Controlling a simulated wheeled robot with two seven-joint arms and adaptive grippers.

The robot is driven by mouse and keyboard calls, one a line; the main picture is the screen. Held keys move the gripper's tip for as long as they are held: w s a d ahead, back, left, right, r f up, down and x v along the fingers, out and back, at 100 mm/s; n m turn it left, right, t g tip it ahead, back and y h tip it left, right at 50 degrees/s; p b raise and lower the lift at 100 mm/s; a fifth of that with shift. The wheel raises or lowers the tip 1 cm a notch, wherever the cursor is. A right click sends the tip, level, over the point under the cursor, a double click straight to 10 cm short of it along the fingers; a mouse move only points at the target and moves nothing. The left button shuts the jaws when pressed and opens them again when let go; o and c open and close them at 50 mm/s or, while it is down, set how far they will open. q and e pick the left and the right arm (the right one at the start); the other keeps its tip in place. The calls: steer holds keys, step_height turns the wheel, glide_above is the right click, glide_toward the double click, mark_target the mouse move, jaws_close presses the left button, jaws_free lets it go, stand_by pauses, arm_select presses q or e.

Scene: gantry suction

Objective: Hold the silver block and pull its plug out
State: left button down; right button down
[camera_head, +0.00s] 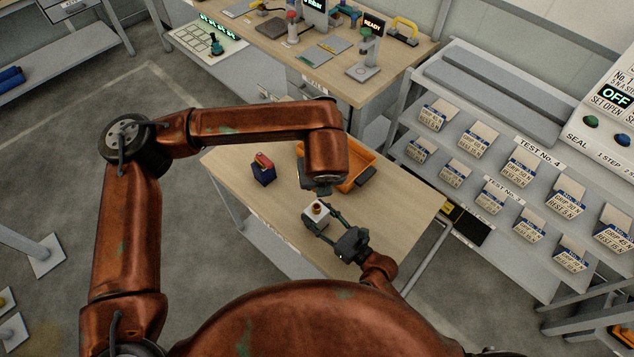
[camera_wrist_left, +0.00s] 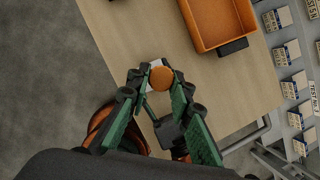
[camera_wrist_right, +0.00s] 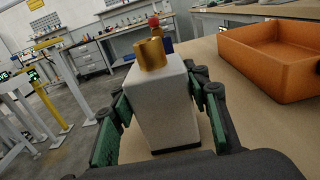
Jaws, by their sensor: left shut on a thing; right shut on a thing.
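The silver block (camera_head: 309,222) is pale and boxy. My right gripper (camera_head: 322,227) is shut on its sides, one finger on each side in the right wrist view (camera_wrist_right: 160,115). The brass plug (camera_head: 317,207) stands in the top of the block; it also shows in the right wrist view (camera_wrist_right: 151,54). In the left wrist view the plug (camera_wrist_left: 161,77) is a round orange disc between the tips of my left gripper (camera_wrist_left: 158,86). My left gripper comes from above and is shut on the plug, though its finger contact is hard to make out.
An orange bin (camera_head: 367,178) stands on the wooden table (camera_head: 400,212) just behind the grippers. A dark blue box with a red top (camera_head: 263,170) stands to the left. Shelves with labelled boxes (camera_head: 474,139) are at the right. The table's front left is bare.

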arm_select(q)
steer(key=shift+r, duration=0.6)
steer(key=shift+r, duration=1.1)
steer(key=shift+r, duration=0.35)
steer(key=shift+r, duration=0.25)
steer(key=shift+r, duration=2)
arm_select(e)
steer(key=c, duration=1)
jaws_free()
